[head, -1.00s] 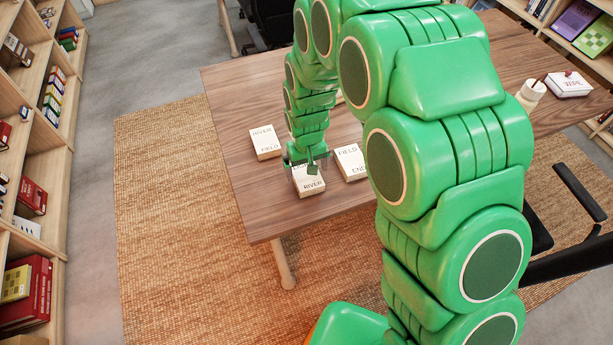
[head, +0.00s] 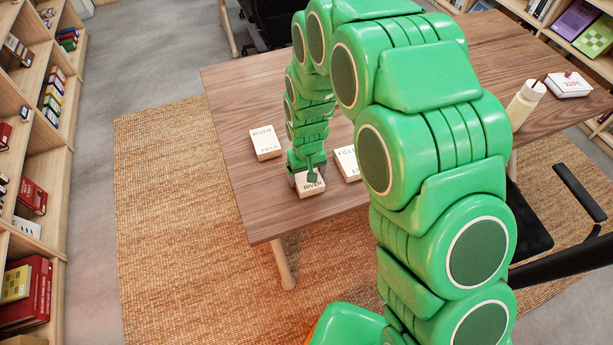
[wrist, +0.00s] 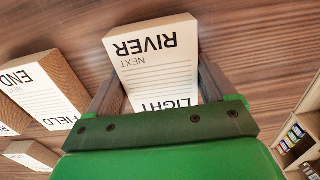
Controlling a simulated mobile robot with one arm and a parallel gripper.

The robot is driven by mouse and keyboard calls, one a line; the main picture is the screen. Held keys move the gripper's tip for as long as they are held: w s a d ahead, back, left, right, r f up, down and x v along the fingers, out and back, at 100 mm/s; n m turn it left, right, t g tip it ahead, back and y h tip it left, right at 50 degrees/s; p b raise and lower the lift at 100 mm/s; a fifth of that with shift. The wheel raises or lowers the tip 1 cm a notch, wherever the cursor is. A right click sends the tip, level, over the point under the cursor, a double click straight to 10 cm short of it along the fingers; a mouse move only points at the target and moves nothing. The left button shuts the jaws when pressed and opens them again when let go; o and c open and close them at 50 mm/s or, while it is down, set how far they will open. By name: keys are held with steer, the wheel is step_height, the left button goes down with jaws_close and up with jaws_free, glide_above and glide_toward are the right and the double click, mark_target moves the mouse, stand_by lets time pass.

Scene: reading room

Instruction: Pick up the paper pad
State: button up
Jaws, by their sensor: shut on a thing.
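The paper pad (head: 311,189) between my fingers is a thick white block with "RIVER" printed on it. In the wrist view the pad (wrist: 152,65) shows a lined top with "RIVER" at one end and "LIGHT" at the other, and a tan side. My gripper (head: 308,181) is shut on it, with one dark finger along each long side. In the wrist view my gripper (wrist: 158,92) covers the pad's near end. The pad is at the table's near left edge; I cannot tell whether it touches the tabletop.
The wooden table (head: 235,95) is clear at left.

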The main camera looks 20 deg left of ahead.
steer(key=shift+r, duration=0.65)
step_height(320, 180, up, 2)
steer(key=shift+r, duration=0.1)
steer(key=s+d+r, duration=0.2)
steer(key=r, duration=0.1)
steer(key=s+d+r, duration=0.1)
steer(key=s+r, duration=0.1)
steer(key=shift+d+r, duration=0.1)
steer(key=shift+r, duration=0.15)
steer(key=s+d+r, duration=0.4)
steer(key=s+d, duration=0.1)
steer(key=s, duration=0.2)
steer(key=shift+d, duration=0.3)
